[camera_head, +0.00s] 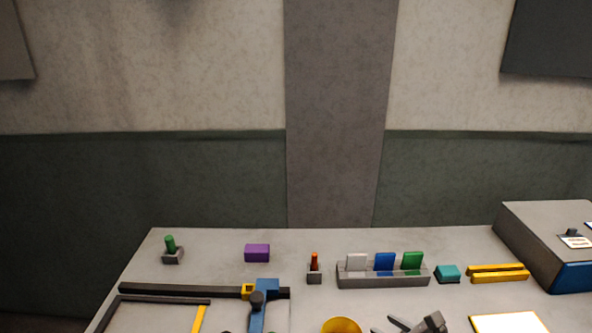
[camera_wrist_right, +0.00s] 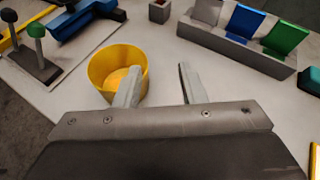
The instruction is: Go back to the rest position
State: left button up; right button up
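My right gripper (camera_head: 388,323) shows at the bottom edge of the head view, just right of a yellow round bowl (camera_head: 341,325). In the right wrist view my right gripper (camera_wrist_right: 159,69) has its two grey fingers apart, with only bare table between them. The left finger overlaps the yellow bowl (camera_wrist_right: 104,66) in that view; I cannot tell whether they touch. My left gripper is in neither view.
A grey rack (camera_head: 383,281) holds white, blue and green plates. A grey box (camera_head: 545,237) stands at right.

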jog(key=s+f+n+g+h, duration=0.1)
jog(key=s+n, duration=0.1)
jog(key=n, duration=0.1)
jog(key=s+d+f+n, duration=0.1)
jog(key=s+f+n, duration=0.1)
jog(key=s+n, duration=0.1)
jog(key=s+d+f+n+g+h, duration=0.1)
jog(key=s+f+n, duration=0.1)
jog(key=n, duration=0.1)
jog(key=shift+s+d+n+g+h, duration=0.2)
jog(key=shift+n+g+h, duration=0.1)
jog(key=shift+n, duration=0.1)
jog(key=s+d+f+n+g+h, duration=0.1)
jog(key=s+d+n+g+h, duration=0.25)
jog(key=s+n, duration=0.55)
jog(key=s+d+f+n+g+h, duration=0.2)
jog(key=s+d+n, duration=0.2)
jog(key=s+n, duration=0.5)
notch_tip(320, 180, down, 24)
jog(key=d+r+g, duration=0.1)
jog(key=d, duration=0.1)
jog(key=s+a+f+g, duration=0.1)
jog(key=s+f, duration=1.4)
jog(key=f, duration=0.2)
jog(key=shift+s+a+f+y, duration=0.25)
jog(key=shift+s+y, duration=0.1)
